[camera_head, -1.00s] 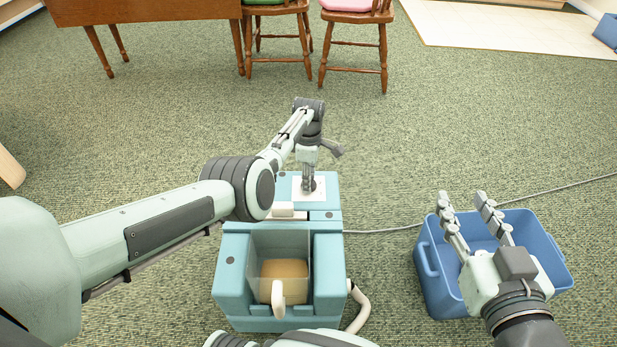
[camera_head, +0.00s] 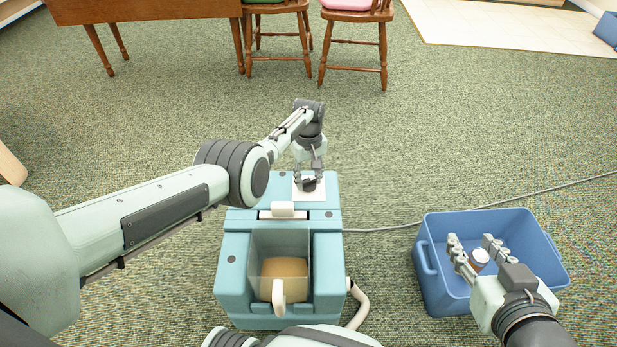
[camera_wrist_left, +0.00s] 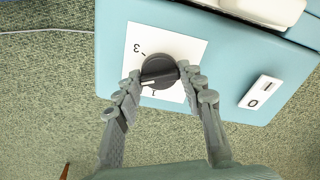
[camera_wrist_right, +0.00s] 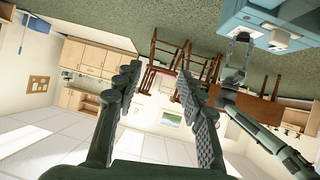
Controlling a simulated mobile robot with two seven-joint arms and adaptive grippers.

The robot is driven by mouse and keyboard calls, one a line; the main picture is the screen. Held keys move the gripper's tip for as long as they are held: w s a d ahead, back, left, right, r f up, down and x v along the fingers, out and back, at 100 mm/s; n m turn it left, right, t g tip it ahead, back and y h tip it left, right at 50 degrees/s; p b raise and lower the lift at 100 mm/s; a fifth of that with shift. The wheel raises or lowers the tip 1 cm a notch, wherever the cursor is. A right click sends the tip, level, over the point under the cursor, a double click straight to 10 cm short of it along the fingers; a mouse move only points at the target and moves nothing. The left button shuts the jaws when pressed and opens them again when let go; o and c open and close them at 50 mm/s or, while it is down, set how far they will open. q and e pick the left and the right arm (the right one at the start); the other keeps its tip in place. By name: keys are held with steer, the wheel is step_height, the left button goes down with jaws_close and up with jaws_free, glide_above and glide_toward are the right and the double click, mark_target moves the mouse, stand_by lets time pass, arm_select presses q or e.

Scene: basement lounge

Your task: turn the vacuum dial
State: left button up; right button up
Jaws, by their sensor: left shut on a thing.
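The vacuum (camera_head: 233,262) is a light blue box on the carpet with a clear front bin (camera_head: 280,268) holding tan dust. Its dark round dial (camera_wrist_left: 159,72) sits on a white label (camera_wrist_left: 190,45) marked with numbers; a "3" and a "1" show in the left wrist view. A pale line on the dial points left, toward the lower left. My left gripper (camera_head: 309,180) is over the dial, pointing down, its fingers (camera_wrist_left: 160,83) shut on the dial's two sides. My right gripper (camera_head: 472,248) is open over the blue bin, its fingers apart and empty in the right wrist view (camera_wrist_right: 160,85).
A blue bin (camera_head: 432,297) stands right of the vacuum with a small white-topped brown item (camera_head: 479,258) inside. A power rocker switch (camera_wrist_left: 261,91) is near the dial. A grey cord (camera_head: 400,227) runs right. Wooden chairs (camera_head: 354,50) and a table (camera_head: 150,12) stand behind.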

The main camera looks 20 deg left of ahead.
mark_target(309, 181)
arm_select(q)
steer(key=m, duration=0.5)
steer(key=shift+m, duration=0.3)
steer(key=m, duration=0.5)
steer(key=shift+s, duration=0.1)
steer(key=shift+m, duration=0.4)
steer(key=o, duration=1.2)
steer(key=shift+r, duration=0.5)
step_height(309, 181, up, 11)
